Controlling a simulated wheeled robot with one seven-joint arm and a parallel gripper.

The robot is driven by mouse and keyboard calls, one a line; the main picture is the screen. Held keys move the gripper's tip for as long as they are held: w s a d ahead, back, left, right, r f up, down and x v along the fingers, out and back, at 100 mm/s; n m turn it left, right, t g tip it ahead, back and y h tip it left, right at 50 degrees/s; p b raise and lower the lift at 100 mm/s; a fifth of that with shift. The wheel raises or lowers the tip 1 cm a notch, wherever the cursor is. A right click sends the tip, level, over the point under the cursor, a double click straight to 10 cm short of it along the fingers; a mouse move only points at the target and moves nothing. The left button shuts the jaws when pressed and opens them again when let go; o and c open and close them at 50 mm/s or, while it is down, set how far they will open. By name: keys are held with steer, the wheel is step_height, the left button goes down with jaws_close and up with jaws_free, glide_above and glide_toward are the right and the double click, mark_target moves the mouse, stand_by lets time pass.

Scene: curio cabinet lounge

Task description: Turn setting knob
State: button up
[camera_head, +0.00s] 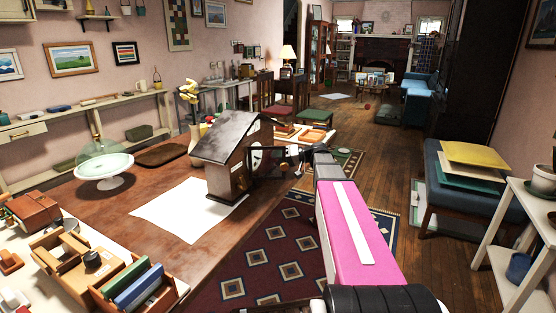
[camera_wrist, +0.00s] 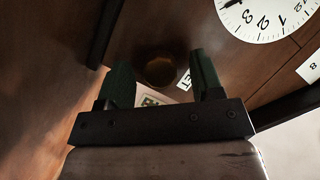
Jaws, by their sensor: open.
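A house-shaped clock with a dark roof (camera_head: 228,165) stands on the brown table. In the wrist view its brown wooden front (camera_wrist: 160,25) fills the upper part. A round dark brass-coloured knob (camera_wrist: 160,70) sits on this front, beside a small white label (camera_wrist: 184,80) partly covered by a finger. My gripper (camera_wrist: 160,60) is open, with one dark green finger on each side of the knob. Gaps show between the fingers and the knob; I cannot tell how deep the fingers reach. In the head view my gripper (camera_head: 263,163) is at the clock's front, and the knob cannot be made out.
A white clock dial (camera_wrist: 265,12) with black numbers lies close to the fingers. A white sheet (camera_head: 180,213) lies on the table (camera_head: 115,205) beside the clock. A glass-domed cake stand (camera_head: 103,170) stands farther left. Wooden floor (camera_head: 385,180) is clear right of the rug.

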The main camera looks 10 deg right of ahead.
steer(key=v, duration=1)
steer(key=shift+s+d, duration=0.15)
steer(key=shift+d, duration=0.05)
steer(key=shift+r, duration=0.1)
